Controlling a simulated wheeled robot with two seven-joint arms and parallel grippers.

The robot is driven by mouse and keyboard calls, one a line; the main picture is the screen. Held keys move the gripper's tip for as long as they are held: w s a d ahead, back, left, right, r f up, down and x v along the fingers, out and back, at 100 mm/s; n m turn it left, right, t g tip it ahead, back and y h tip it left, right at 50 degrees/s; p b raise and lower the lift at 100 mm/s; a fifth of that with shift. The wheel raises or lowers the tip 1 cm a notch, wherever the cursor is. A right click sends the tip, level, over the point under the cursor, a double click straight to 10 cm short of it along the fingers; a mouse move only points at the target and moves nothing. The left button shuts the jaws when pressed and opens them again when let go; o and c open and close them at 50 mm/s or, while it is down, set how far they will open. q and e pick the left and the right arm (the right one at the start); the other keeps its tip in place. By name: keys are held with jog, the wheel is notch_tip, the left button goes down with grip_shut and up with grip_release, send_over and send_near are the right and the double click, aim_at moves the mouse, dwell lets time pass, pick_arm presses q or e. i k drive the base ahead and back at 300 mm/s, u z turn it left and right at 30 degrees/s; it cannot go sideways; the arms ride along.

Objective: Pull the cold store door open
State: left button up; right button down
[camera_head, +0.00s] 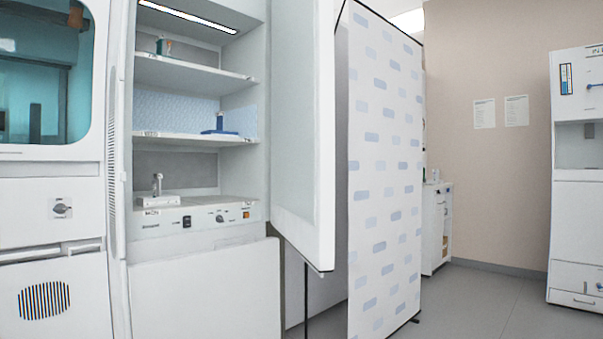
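The cold store (205,295) appears to be the white cabinet at centre left, with a lit, shelved interior. Its tall white door (304,130) stands wide open, swung out toward me on the right side of the opening. The top of the door is cut off by the frame. No handle is clearly visible on it. Inside, a small teal bottle stands on the upper shelf (185,72) and a blue item (219,131) lies on the middle shelf. Neither of my grippers is in view.
A patterned folding screen (385,170) stands just right of the door. A windowed white unit (50,205) adjoins the cabinet on the left. A white cart (437,228) and a tall white machine (577,220) stand further right. Grey floor (475,300) is clear between the screen and the machine.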

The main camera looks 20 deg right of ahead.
aim_at(303, 111)
jog(key=u, duration=1.2)
jog(key=i, duration=1.25)
jog(key=z, duration=0.55)
